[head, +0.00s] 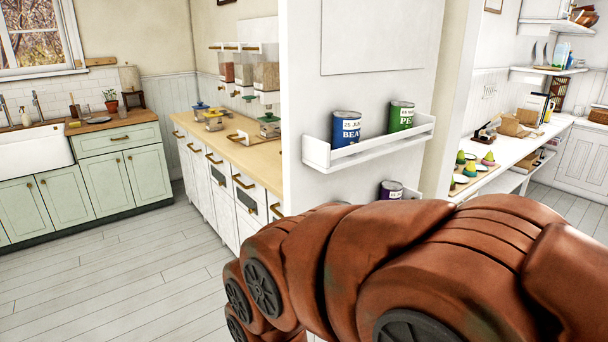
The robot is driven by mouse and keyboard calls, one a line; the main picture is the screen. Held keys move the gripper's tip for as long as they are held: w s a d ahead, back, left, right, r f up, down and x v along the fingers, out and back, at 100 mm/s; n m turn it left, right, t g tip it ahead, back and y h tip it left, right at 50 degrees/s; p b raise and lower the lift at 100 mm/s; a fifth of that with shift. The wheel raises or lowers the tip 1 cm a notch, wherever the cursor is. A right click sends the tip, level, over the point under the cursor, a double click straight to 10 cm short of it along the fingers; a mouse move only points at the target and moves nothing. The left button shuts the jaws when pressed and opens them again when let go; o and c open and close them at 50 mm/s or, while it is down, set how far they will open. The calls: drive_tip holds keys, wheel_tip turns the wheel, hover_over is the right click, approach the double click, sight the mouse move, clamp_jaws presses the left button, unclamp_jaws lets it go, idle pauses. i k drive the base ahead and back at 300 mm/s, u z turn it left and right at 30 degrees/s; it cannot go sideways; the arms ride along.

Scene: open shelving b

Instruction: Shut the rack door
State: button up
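A tall white panel (305,100), which looks like the rack door, stands in the middle of the head view. A white rack shelf (375,152) is fixed to its face and holds a blue can (346,128) and a green can (401,116). A purple can (391,190) shows lower down, partly hidden behind my rust-brown arm. The panel seems to stand out into the room, but I cannot tell how far it is open. My arm crosses the lower right in front of the panel. My gripper is not in view.
Left of the panel is a counter (262,168) with drawers and dispensers. Green cabinets (130,170) and a sink (38,148) stand at the far left. A white counter (500,165) with small items is at right. The wooden floor (110,270) at left is clear.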

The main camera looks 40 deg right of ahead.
sight(362, 56)
drive_tip(key=u, duration=0.45)
drive_tip(key=i, duration=2.2)
drive_tip(key=z, duration=3.6)
drive_tip(key=i, duration=0.5)
drive_tip(key=k, duration=0.45)
drive_tip(key=u, duration=0.7)
drive_tip(key=i, duration=0.2)
drive_tip(key=u, duration=0.7)
